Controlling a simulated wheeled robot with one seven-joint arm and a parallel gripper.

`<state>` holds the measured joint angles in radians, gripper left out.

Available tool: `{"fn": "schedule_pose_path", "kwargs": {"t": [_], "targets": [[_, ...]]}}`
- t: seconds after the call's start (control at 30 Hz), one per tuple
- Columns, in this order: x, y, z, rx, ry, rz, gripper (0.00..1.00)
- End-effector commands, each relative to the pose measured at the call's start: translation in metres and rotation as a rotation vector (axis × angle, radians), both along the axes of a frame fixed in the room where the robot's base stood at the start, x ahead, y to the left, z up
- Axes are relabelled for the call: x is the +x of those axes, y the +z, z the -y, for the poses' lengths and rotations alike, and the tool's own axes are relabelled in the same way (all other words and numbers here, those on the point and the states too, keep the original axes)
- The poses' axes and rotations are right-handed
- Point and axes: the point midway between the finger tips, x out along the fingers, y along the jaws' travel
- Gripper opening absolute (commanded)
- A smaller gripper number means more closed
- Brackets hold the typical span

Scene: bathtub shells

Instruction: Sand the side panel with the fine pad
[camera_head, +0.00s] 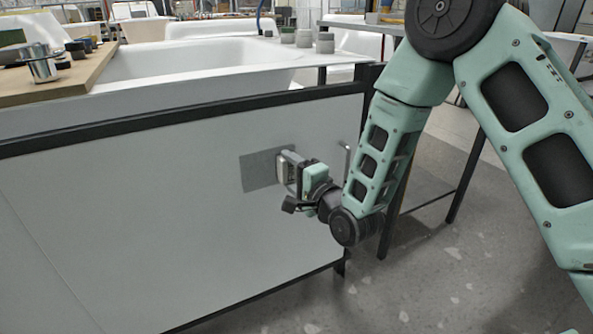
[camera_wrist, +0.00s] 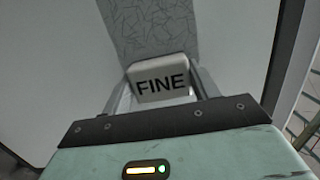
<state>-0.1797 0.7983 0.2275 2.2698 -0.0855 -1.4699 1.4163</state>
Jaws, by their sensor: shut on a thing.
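The side panel (camera_head: 130,220) is a large pale grey sheet below the tub's rim, framed by dark bars. A darker grey rectangular patch (camera_head: 258,171) with fine crossing scratches lies on its right part; it also shows in the wrist view (camera_wrist: 150,28). My gripper (camera_head: 290,170) is at the patch's right end. In the wrist view my gripper (camera_wrist: 160,90) is shut on a pale block marked FINE, the fine pad (camera_wrist: 161,82). The pad is at the panel, over the patch's edge; I cannot tell whether it touches.
A white bathtub (camera_head: 200,60) stands above the panel. A wooden board (camera_head: 60,82) on its left rim holds a metal cup (camera_head: 41,64) and small dark round things. Dark stand legs (camera_head: 465,178) and speckled floor are at right.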

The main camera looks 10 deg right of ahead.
Motion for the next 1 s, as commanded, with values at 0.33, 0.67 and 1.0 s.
{"fn": "schedule_pose_path", "kwargs": {"t": [0.33, 0.67, 1.0], "targets": [[-0.008, 0.001, -0.027, 0.005, 0.011, 0.003, 0.41], [-0.013, 0.001, -0.039, 0.002, 0.007, 0.002, 0.41], [-0.018, 0.000, -0.065, 0.002, 0.007, 0.002, 0.41]]}}
